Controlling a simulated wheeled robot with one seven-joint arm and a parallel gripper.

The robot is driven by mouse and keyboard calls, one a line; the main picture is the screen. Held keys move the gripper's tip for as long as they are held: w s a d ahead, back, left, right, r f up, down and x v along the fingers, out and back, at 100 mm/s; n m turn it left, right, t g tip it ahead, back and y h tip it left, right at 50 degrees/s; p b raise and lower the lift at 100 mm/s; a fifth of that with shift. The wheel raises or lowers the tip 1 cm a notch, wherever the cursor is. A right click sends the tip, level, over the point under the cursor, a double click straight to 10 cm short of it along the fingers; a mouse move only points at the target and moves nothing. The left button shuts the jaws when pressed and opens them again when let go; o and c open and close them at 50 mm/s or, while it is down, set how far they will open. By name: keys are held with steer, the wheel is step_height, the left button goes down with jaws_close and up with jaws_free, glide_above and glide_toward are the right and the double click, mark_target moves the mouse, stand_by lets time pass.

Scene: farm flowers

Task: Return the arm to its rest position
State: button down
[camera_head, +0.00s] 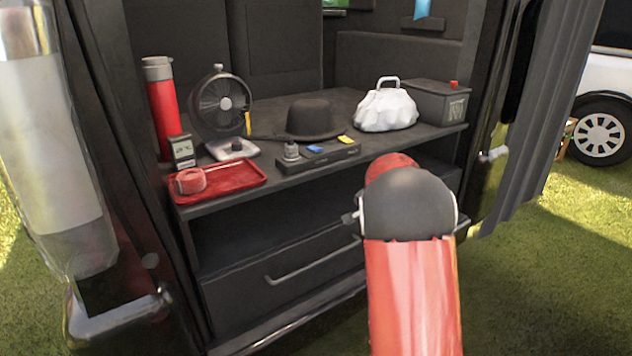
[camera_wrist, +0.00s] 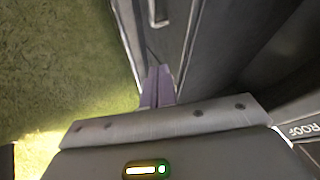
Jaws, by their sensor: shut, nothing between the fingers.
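My arm, red with a dark grey joint, reaches up from the bottom of the head view, in front of the right part of the cabinet (camera_head: 290,272). It hides the end of the arm and the gripper there. In the wrist view my gripper (camera_wrist: 158,82) shows as two purple fingers set together, shut and empty. Dark cabinet-like panels lie beyond the fingers and to their right, and grass lies to their left.
On the cabinet top stand a red tray (camera_head: 248,181) with a tape roll (camera_head: 190,181), a red flask (camera_head: 163,108), a fan (camera_head: 222,104), a black hat (camera_head: 310,118), a white bag (camera_head: 385,110) and a dark box (camera_head: 438,102).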

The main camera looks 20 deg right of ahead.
steer(key=s+a+r+n+y, duration=0.1)
steer(key=s+a+r+n, duration=0.2)
steer(key=s+a+r, duration=0.5)
steer(key=s+a+r+n+y, duration=0.25)
steer(key=s+a, duration=0.25)
steer(key=s, duration=0.5)
steer(key=s+a+n, duration=0.3)
steer(key=s, duration=0.7)
steer(key=s+a+f+n+g+h, duration=0.1)
steer(key=s+a+n, duration=0.2)
steer(key=s, duration=0.8)
steer(key=shift+s+a+n, duration=0.25)
steer(key=shift+a+n, duration=0.05)
steer(key=shift+n, duration=0.35)
